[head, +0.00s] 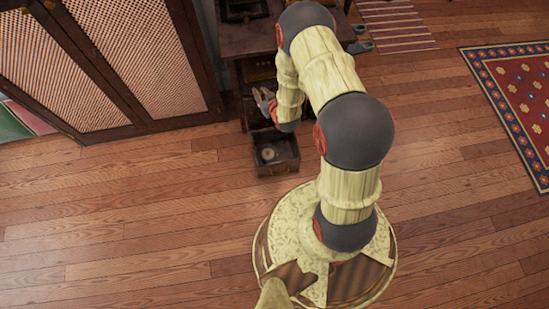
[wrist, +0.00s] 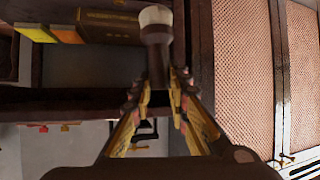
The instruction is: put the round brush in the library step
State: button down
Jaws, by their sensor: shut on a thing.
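My gripper (head: 264,98) is beside the dark wooden stepped piece, which looks like the library step (head: 232,40). In the wrist view my gripper (wrist: 160,78) is shut on the round brush (wrist: 156,36), which has pale bristles and a dark handle. The bristle end points away from the fingers. In the head view I cannot make out the brush clearly. An open dark box or drawer (head: 289,166) is at the foot of the step, below my gripper, with a small pale round thing (head: 267,154) inside. I cannot tell whether it is part of the step.
A lattice-door cabinet (head: 150,55) stands to the left of the step; its doors also show in the wrist view (wrist: 243,60). The wrist view shows books (wrist: 110,26) at the top. A striped rug (head: 397,25) and a red patterned rug (head: 520,90) lie right. Wood floor (head: 120,210) is clear at left.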

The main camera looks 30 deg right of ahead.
jog(key=d+f+b, duration=0.1)
jog(key=d+f, duration=0.3)
jog(key=f, duration=0.6)
jog(key=d+f+b, duration=0.1)
jog(key=d+f, duration=0.2)
jog(key=f, duration=0.7)
jog(key=s+d+f+b, duration=0.1)
jog(key=s+f+b, duration=0.2)
jog(key=f, duration=1)
jog(key=s+d+f+b, duration=0.2)
jog(key=s+f+b, duration=0.1)
jog(key=f, duration=1.1)
jog(key=shift+s+f+b, duration=0.25)
jog(key=shift+f+b, duration=0.05)
jog(key=shift+b, duration=0.15)
jog(key=shift+d, duration=0.1)
jog(key=shift+s+f, duration=0.1)
jog(key=shift+f, duration=0.5)
jog(key=c, duration=1.8)
grip_release()
jog(key=shift+o, duration=0.4)
jog(key=shift+f, duration=0.1)
